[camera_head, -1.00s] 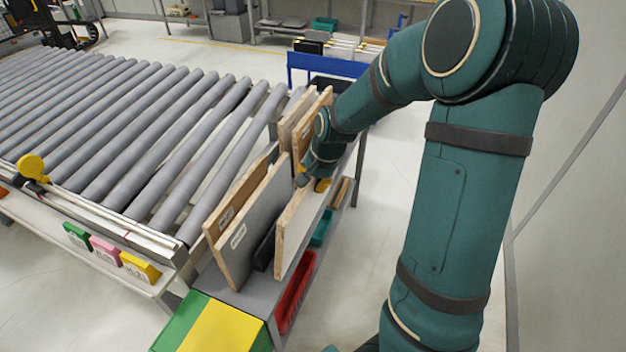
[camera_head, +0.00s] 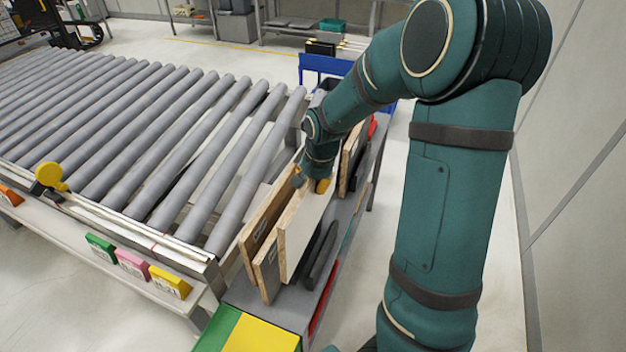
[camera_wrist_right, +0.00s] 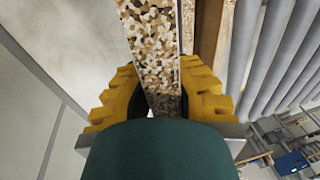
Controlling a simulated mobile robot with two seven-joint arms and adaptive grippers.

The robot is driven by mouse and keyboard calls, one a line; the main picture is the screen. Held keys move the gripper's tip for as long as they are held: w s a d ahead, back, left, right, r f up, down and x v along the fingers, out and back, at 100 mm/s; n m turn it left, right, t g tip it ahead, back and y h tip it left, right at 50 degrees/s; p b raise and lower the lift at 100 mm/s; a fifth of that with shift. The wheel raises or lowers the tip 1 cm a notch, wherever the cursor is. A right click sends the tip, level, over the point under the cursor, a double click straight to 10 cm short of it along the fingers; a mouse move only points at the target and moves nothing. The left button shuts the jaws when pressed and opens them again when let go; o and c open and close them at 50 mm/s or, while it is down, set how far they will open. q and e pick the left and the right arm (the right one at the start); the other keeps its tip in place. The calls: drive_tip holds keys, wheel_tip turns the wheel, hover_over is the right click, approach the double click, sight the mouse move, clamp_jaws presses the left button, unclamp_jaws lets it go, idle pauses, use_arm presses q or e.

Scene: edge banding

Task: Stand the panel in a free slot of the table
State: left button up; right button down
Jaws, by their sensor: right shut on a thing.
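My right gripper (camera_head: 312,184) is shut on a pale panel (camera_head: 301,228) with a chipboard edge, holding it upright by its top. In the right wrist view the speckled edge of this panel (camera_wrist_right: 160,60) runs between the yellow fingers (camera_wrist_right: 163,103). Panels with wooden faces (camera_head: 262,226) stand close on its left. Dark dividers (camera_head: 321,256) show on its right, on the grey table (camera_head: 272,309). Whether the held panel's bottom touches the table is hidden. My left gripper is not in view.
A roller conveyor (camera_head: 150,120) runs along the table's left side. More panels (camera_head: 351,150) stand behind the gripper. A green and yellow box top (camera_head: 258,335) lies at the near end.

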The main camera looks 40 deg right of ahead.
sight(314, 215)
drive_tip(key=shift+s+x, duration=0.25)
drive_tip(key=shift+x, duration=0.95)
drive_tip(key=shift+s+x, duration=0.25)
drive_tip(key=shift+x, duration=1)
drive_tip(key=shift+s+x, duration=0.25)
drive_tip(key=shift+x, duration=0.95)
drive_tip(key=shift+s+b+x, duration=0.15)
drive_tip(key=shift+b+x, duration=0.2)
drive_tip(key=shift+x, duration=0.4)
drive_tip(key=shift+s+b+x, duration=0.15)
drive_tip(key=shift+b+x, duration=0.2)
drive_tip(key=shift+x, duration=0.4)
drive_tip(key=shift+s+b+x, duration=0.1)
drive_tip(key=shift+b+x, duration=0.5)
drive_tip(key=shift+x, duration=0.15)
drive_tip(key=shift+s+b+x, duration=0.15)
drive_tip(key=shift+b+x, duration=0.45)
drive_tip(key=shift+x, duration=0.15)
drive_tip(key=shift+a+f, duration=0.1)
drive_tip(key=c, duration=1)
unclamp_jaws()
drive_tip(key=shift+s, duration=0.15)
